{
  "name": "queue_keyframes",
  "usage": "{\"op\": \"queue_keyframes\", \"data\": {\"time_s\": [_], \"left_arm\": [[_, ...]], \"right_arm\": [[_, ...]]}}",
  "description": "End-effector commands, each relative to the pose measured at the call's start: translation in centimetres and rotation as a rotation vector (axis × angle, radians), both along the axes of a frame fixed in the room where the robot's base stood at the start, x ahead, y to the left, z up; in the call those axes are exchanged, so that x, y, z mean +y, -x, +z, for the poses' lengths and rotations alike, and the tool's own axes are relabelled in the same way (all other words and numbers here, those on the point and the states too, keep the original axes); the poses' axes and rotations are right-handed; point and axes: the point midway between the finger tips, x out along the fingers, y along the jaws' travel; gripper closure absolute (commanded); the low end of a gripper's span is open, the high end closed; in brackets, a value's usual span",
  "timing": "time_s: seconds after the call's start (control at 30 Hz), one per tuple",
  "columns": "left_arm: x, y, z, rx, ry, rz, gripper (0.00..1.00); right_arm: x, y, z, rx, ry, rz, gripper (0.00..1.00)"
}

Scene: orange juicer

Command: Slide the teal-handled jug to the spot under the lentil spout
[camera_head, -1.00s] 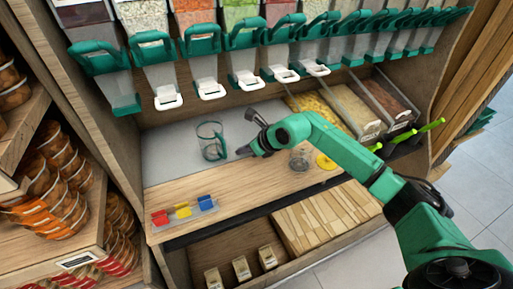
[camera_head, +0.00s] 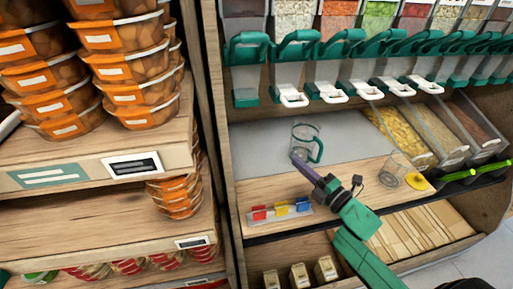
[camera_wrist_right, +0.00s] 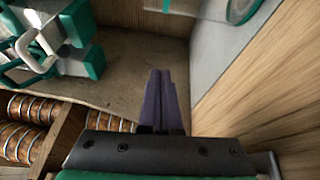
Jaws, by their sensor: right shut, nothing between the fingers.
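The clear jug with the teal handle (camera_head: 318,150) stands upright on the grey part of the shelf, handle to the right. My right gripper (camera_head: 299,158) is shut, with its purple fingers reaching from the lower right to the jug's front lower side. I cannot tell whether the fingertips touch the jug. In the right wrist view the shut fingers (camera_wrist_right: 161,85) hold nothing, and a teal curved piece, perhaps the jug's handle (camera_wrist_right: 240,10), shows at the top right. Teal-levered spouts with white tabs hang above; an orange-red filling, perhaps lentils (camera_head: 338,22), is third from left. My left gripper is not in view.
A clear cup (camera_head: 391,172) and a yellow disc (camera_head: 417,181) are right of my arm. A rack of coloured clips (camera_head: 281,209) lies at the front left. Stacked orange tubs (camera_head: 125,65) fill the left shelves. Grey shelf right of the jug is clear.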

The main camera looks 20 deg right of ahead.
Motion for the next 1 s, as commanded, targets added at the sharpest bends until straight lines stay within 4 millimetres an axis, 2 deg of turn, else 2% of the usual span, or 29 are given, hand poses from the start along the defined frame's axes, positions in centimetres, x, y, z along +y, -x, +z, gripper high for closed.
{"op": "queue_keyframes", "data": {"time_s": [0.03, 0.1, 0.23, 0.37, 0.67, 0.7, 0.8, 1.0], "left_arm": [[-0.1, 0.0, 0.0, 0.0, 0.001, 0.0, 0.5], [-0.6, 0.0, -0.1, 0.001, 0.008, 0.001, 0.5], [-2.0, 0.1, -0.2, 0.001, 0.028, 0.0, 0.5], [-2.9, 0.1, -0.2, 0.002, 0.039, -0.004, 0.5], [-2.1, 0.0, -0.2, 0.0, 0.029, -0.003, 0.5], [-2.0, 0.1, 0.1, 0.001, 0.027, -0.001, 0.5], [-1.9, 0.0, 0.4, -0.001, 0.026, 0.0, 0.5], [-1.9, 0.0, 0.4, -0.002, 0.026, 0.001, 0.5]], "right_arm": [[-1.1, 0.6, -1.3, 0.04, -0.028, -0.039, 1.0], [-1.9, 0.7, -2.1, 0.064, -0.045, -0.066, 1.0], [-1.6, -0.5, -2.1, 0.064, -0.048, -0.067, 1.0], [-0.7, -2.9, -2.1, 0.063, -0.048, -0.065, 1.0], [1.3, -9.1, -2.0, 0.063, -0.046, -0.064, 1.0], [0.1, -8.8, -2.1, 0.068, -0.041, -0.065, 1.0], [-1.5, -8.6, -2.2, 0.068, -0.042, -0.063, 1.0], [-2.7, -8.6, -2.2, 0.066, -0.046, -0.062, 1.0]]}}
